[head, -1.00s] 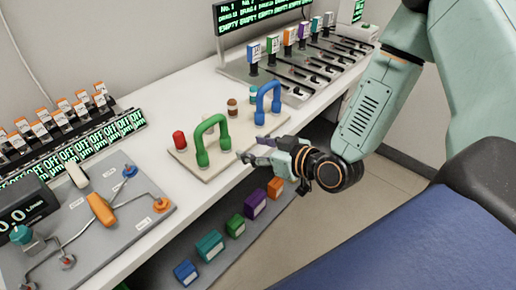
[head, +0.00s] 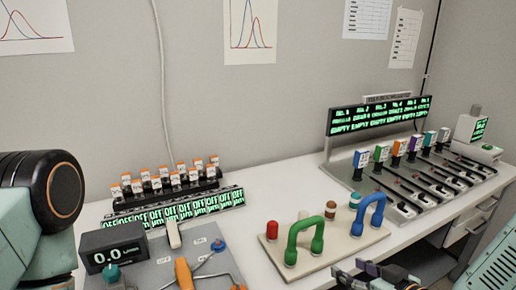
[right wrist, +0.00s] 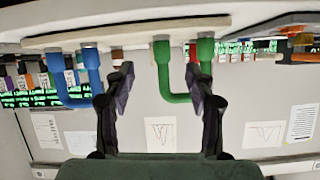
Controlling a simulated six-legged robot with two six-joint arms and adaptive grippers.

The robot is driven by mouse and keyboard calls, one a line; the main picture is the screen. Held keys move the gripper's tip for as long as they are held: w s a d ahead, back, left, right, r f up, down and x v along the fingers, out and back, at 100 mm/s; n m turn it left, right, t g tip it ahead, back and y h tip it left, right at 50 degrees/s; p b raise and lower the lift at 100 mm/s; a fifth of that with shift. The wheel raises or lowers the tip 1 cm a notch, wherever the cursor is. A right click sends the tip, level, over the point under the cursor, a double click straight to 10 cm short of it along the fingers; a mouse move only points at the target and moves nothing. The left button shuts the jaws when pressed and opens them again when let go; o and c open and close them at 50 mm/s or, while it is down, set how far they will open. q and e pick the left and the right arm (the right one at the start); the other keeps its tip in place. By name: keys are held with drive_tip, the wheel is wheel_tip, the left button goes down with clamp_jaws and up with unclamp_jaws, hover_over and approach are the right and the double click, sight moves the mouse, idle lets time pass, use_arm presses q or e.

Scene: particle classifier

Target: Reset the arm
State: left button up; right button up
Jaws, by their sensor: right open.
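My right gripper (head: 365,276) is at the bottom edge of the head view, in front of the beige board (head: 272,256). In the right wrist view, its two dark fingers (right wrist: 160,95) are spread apart with nothing between them. The green handle (head: 305,240) and the blue handle (head: 368,213) stand on the board, beyond the gripper. They show upside down in the right wrist view, green (right wrist: 180,97) and blue (right wrist: 75,100). A large pale green and black arm part of mine fills the head view's left edge. My left gripper is not in view.
A grey panel (head: 150,246) with an orange lever and a flow display (head: 115,247) is at left. A row of orange-capped switches (head: 165,182) stands behind it. A rack with several coloured blocks (head: 340,165) and a green-text screen (head: 380,117) is at right.

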drive_tip(key=s+f+m+g+h, duration=0.1)
drive_tip(key=s+f+g, duration=0.3)
drive_tip(key=s, duration=0.5)
drive_tip(key=s+a+f+m+g+h+b, duration=0.1)
drive_tip(key=s+f+g, duration=0.3)
drive_tip(key=s+f, duration=0.5)
drive_tip(key=s+f+m+g+h+b, duration=0.1)
drive_tip(key=s+f+g, duration=0.3)
drive_tip(key=s, duration=0.6)
wheel_tip(320, 180, down, 2)
drive_tip(key=shift+a+f+h, duration=0.2)
drive_tip(key=shift+a+h, duration=0.1)
drive_tip(key=shift+h, duration=0.3)
